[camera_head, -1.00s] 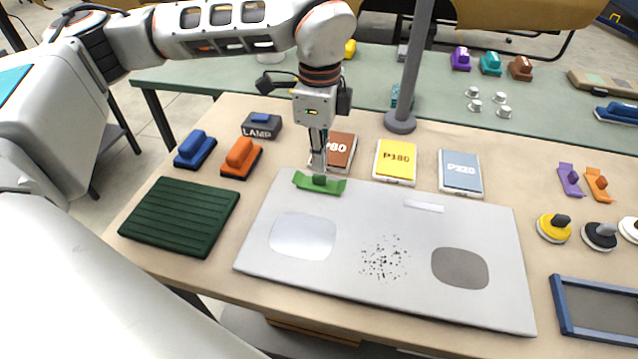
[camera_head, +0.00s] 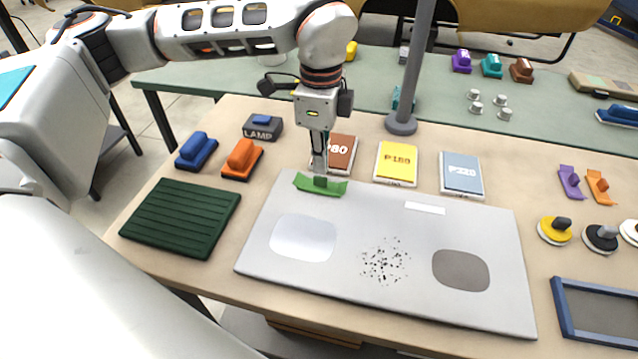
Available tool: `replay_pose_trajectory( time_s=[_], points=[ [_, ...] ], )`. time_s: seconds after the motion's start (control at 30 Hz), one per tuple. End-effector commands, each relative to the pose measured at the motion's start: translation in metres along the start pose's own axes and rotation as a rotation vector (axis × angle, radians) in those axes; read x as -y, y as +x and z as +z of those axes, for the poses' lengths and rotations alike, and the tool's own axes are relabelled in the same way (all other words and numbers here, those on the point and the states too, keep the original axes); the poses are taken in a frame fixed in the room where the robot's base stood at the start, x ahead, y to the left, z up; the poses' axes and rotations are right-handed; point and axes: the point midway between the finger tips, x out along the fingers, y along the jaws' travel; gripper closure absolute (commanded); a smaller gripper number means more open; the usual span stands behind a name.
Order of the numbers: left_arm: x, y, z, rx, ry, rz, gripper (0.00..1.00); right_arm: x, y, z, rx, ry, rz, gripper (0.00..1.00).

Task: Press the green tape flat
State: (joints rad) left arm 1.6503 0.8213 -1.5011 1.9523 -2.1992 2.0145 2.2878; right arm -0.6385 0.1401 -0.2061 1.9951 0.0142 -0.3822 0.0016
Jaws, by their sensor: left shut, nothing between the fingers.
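The green tape (camera_head: 333,189) is a short strip at the back left edge of the light grey panel (camera_head: 345,207). Its two ends look raised and its middle sits lower. My left gripper (camera_head: 320,178) points straight down over the middle of the tape, with its fingers closed together and empty. The fingertips meet a small dark green patch at the tape's middle; they look in contact, but the exact gap is hidden. My right gripper does not show.
The panel bears a pale patch (camera_head: 303,238), dark specks (camera_head: 385,262), a grey patch (camera_head: 461,270) and a white strip (camera_head: 425,208). Sandpaper packs, including P180 (camera_head: 396,163), lie behind it. A green ribbed mat (camera_head: 181,217) lies left.

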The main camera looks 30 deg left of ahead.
Motion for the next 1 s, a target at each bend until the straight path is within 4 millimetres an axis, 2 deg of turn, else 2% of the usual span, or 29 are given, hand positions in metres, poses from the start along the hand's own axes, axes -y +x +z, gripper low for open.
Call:
replay_pose_trajectory(
  time_s=[1.0],
  points=[
    [0.0,0.0065,0.0,0.0,0.0,0.0,1.0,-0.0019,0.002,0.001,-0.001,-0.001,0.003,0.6]
  ],
)
